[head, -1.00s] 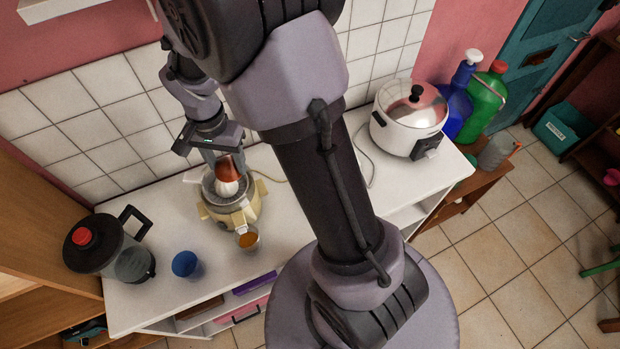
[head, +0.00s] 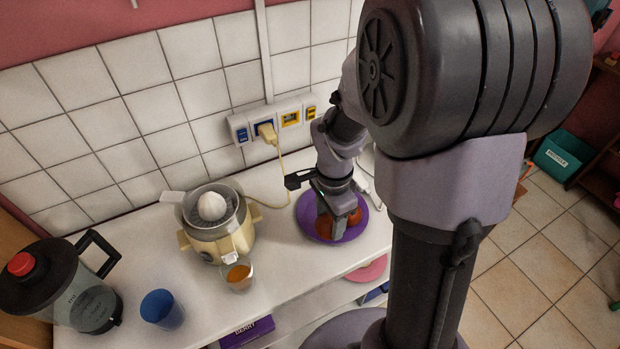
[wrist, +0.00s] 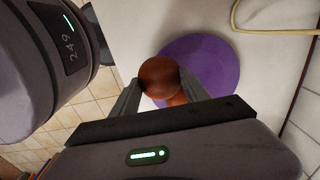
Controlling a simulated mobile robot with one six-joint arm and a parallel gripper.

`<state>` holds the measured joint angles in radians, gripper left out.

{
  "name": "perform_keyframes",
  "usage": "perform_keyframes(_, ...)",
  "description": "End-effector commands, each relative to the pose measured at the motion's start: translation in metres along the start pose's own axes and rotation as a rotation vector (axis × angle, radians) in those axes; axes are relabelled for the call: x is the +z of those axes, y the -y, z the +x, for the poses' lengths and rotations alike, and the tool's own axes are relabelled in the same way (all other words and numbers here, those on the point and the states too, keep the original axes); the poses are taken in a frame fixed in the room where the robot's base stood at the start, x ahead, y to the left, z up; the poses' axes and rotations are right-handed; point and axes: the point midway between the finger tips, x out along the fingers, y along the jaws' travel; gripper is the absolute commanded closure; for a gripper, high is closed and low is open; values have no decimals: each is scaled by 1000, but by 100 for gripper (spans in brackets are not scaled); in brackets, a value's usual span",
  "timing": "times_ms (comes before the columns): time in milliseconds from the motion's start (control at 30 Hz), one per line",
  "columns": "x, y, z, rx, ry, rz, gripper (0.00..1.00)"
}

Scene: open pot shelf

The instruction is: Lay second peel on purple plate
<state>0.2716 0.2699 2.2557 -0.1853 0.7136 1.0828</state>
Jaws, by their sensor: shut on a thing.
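The purple plate (head: 305,213) lies on the white counter, right of the juicer; it also shows in the wrist view (wrist: 218,65). My gripper (head: 338,226) is low over the plate. In the wrist view its fingers (wrist: 160,80) are shut on a rounded orange-brown peel (wrist: 159,72), seen over the plate's edge. A second orange piece (wrist: 179,99) shows just behind it on the plate. In the head view, orange shows on both sides of the fingers. I cannot tell whether the held peel touches the plate.
The juicer (head: 217,240) with a bare white cone stands left of the plate, a glass of orange juice (head: 238,276) before it. A blue cup (head: 162,309) and a jug (head: 75,290) stand further left. A cord runs from the socket strip (head: 275,124) behind.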

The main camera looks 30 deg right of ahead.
Motion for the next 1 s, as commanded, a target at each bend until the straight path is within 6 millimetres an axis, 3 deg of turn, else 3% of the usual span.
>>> perform_keyframes(100,-9,34,6,-1,0,0,82)
perform_keyframes(333,-18,63,8,0,0,-1,82)
perform_keyframes(500,-17,61,45,1,1,-1,82)
perform_keyframes(833,-17,61,46,0,0,-1,82)
perform_keyframes(867,-17,61,46,0,0,-1,45)
perform_keyframes(967,-17,61,45,0,0,-1,25)
perform_keyframes(1000,-17,61,45,0,0,-1,25)
